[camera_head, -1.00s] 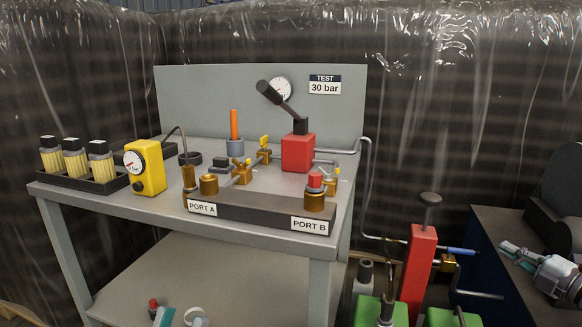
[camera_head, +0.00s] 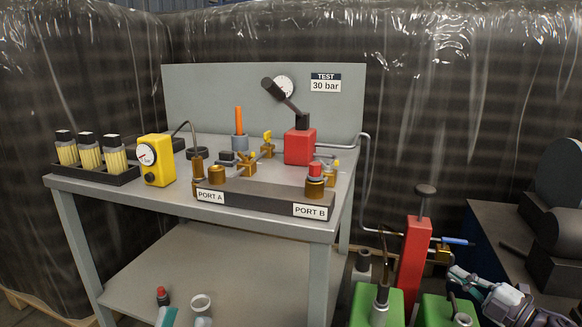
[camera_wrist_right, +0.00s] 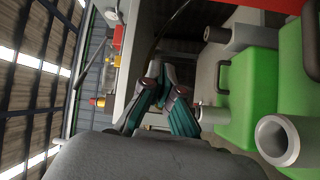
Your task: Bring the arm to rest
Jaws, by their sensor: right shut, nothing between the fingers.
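My right gripper (camera_head: 462,280) is low at the right edge in the head view, in front of the dark blue cabinet and beside the red post. In the right wrist view its teal fingers (camera_wrist_right: 164,80) meet at the tips, shut and empty.
The grey bench (camera_head: 120,190) carries a port block (camera_head: 262,200), a yellow gauge (camera_head: 157,170), a red lever unit (camera_head: 300,147) and a rack of vials (camera_head: 98,173). A red post (camera_head: 413,265) and green containers (camera_head: 365,303) stand close to my right gripper.

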